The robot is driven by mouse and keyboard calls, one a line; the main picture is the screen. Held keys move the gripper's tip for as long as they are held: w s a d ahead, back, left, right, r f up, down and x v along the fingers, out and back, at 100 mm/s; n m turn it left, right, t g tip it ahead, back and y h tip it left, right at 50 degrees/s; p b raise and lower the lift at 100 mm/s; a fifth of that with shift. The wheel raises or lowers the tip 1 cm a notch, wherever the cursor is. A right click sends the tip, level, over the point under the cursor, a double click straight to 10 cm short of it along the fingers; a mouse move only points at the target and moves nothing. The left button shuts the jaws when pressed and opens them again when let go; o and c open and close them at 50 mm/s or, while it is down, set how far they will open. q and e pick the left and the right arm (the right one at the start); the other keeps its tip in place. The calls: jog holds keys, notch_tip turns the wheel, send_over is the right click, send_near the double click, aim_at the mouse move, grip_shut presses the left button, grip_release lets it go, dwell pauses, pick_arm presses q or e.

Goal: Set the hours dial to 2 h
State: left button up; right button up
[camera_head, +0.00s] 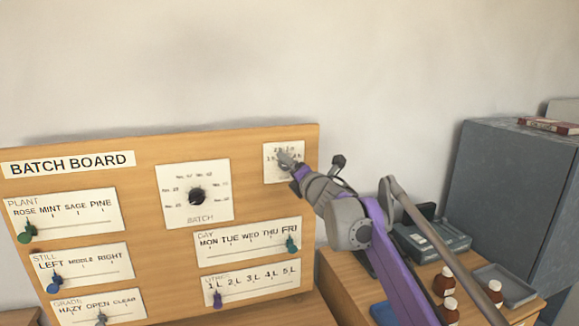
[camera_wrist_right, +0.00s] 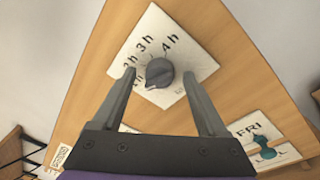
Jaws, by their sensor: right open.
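The hours dial is a dark round knob (camera_wrist_right: 159,72) on a white square plate (camera_wrist_right: 190,50) marked with hours; 2h, 3h and 4h can be read in the right wrist view. The plate also shows at the board's upper right in the head view (camera_head: 271,176), where my gripper hides the knob. My right gripper (camera_wrist_right: 160,74) is open, with one finger on each side of the knob; I cannot tell whether they touch it. Which mark the knob points to is not clear. My left gripper is not in view.
The wooden batch board (camera_head: 150,150) also carries a batch dial (camera_head: 196,196) and several sliders, including the day slider (camera_head: 291,244) below the hours plate. At the right are brown bottles (camera_head: 444,281), a grey tray (camera_head: 507,285) and a grey cabinet (camera_head: 510,200).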

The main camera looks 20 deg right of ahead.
jog(key=shift+w, duration=0.15)
jog(key=shift+c, duration=0.2)
grip_shut()
jog(key=shift+m, duration=0.5)
jog(key=m+p, duration=0.2)
jog(key=m, duration=0.5)
jog(key=shift+a+f+m+t+p, duration=0.1)
jog(key=shift+f+m+t+p, duration=0.05)
jog(key=shift+m+t+p, duration=0.25)
dwell(0.5)
